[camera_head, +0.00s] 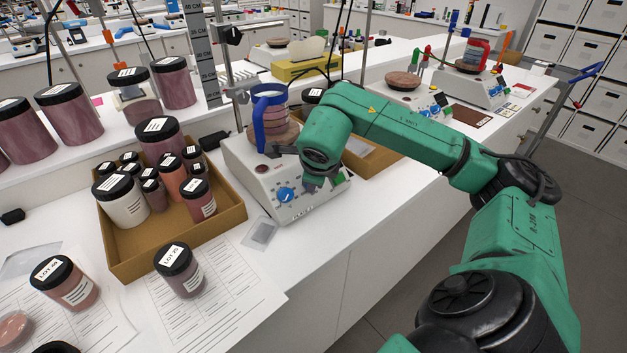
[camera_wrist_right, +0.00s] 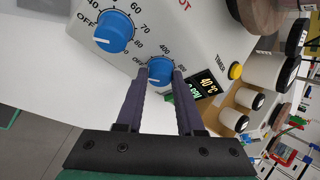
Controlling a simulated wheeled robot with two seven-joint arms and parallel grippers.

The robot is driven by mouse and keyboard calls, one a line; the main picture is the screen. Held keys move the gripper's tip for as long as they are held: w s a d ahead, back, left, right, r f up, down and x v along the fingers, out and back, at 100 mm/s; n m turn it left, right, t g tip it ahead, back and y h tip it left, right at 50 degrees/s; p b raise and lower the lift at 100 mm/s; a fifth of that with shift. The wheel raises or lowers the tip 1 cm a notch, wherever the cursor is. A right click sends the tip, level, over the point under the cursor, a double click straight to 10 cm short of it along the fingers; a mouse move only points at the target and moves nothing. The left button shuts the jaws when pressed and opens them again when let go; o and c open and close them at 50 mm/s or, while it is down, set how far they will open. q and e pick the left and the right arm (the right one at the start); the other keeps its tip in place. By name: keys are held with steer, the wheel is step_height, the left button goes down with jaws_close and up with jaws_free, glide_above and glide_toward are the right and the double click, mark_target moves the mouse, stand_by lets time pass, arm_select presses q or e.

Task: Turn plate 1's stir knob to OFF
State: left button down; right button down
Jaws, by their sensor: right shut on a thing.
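The near white hotplate (camera_head: 245,175) stands at the middle of the bench, with a container with a blue handle (camera_head: 268,112) on its round top. Its left blue knob (camera_head: 286,195) shows in the head view; my right gripper (camera_head: 312,180) hides the other. In the right wrist view, my right gripper (camera_wrist_right: 159,76) is shut on the smaller blue stir knob (camera_wrist_right: 159,66), one finger on each side. That knob's scale shows 400 and part of OFF; its pointer is hard to read. The larger blue knob (camera_wrist_right: 115,32) is beside it, clear of the fingers. My left gripper is out of view.
A display (camera_wrist_right: 205,84) and a yellow timer button (camera_wrist_right: 235,71) are close to the right finger. A cardboard tray (camera_head: 125,262) of dark-lidded jars stands left of the hotplate. Another hotplate (camera_head: 410,97) stands farther back. The aisle floor at right is clear.

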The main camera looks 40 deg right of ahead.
stand_by(0.4)
steer(key=c, duration=0.5)
jaws_free()
steer(key=shift+r, duration=0.1)
steer(key=p+v, duration=0.1)
steer(key=v, duration=0.6)
steer(key=p+v, duration=0.1)
steer(key=v, duration=0.6)
steer(key=shift+s+a+r, duration=0.1)
steer(key=shift+s+a, duration=0.05)
steer(key=shift+a, duration=0.15)
